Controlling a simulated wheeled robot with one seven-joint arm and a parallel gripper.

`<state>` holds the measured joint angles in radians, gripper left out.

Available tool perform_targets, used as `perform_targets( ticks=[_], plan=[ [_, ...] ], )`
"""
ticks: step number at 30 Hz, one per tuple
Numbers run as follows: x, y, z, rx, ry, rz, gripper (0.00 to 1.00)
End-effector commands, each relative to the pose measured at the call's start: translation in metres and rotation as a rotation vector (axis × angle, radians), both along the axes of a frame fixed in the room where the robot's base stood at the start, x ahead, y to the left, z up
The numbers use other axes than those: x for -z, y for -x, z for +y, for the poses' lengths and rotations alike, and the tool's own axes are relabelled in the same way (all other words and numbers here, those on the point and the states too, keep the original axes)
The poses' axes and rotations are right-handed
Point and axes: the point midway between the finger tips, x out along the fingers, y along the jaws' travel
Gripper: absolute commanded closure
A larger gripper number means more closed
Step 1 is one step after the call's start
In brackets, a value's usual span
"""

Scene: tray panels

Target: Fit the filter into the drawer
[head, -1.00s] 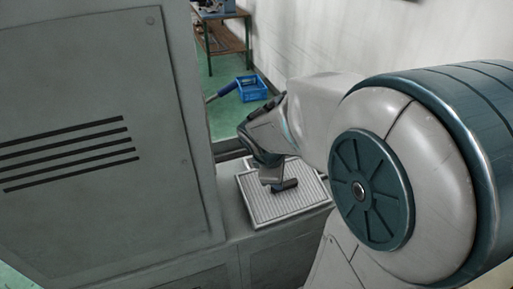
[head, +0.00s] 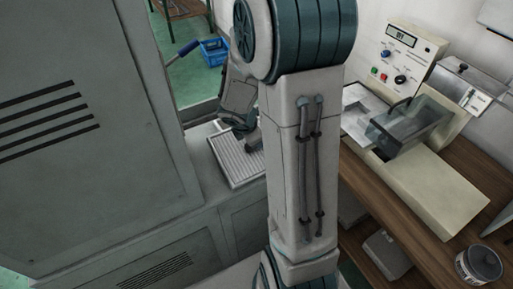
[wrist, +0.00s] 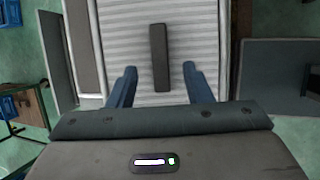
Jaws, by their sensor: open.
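The filter (head: 236,164) is a pale pleated panel in a light frame, lying flat on the grey cabinet top. Its dark handle bar (wrist: 158,57) shows in the wrist view. My gripper (wrist: 159,70) is open, its two blue fingers apart over the pleats on either side of the handle's near end. Nothing is between the fingers except that bar in line of sight; contact cannot be told. In the head view my gripper (head: 243,124) is over the filter's back part, and my arm hides its right side. I cannot make out the drawer clearly.
A tall grey cabinet (head: 85,130) with slots stands at left. A cream machine (head: 420,165) with a clear cover sits on a wooden bench (head: 375,205) at right, with a round tin (head: 479,264) at the front. A blue crate (head: 214,50) is on the green floor behind.

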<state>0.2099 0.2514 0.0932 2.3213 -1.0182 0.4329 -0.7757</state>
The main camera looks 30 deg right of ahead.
Motion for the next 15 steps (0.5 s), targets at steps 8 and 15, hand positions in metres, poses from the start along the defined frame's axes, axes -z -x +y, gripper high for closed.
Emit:
perform_targets(
  ticks=[8,15],
  plan=[
    [0.038,-0.01,-0.01,0.001,0.0,0.003,0.55],
    [0.045,-0.013,-0.015,0.001,0.0,0.0,0.55]
  ],
)
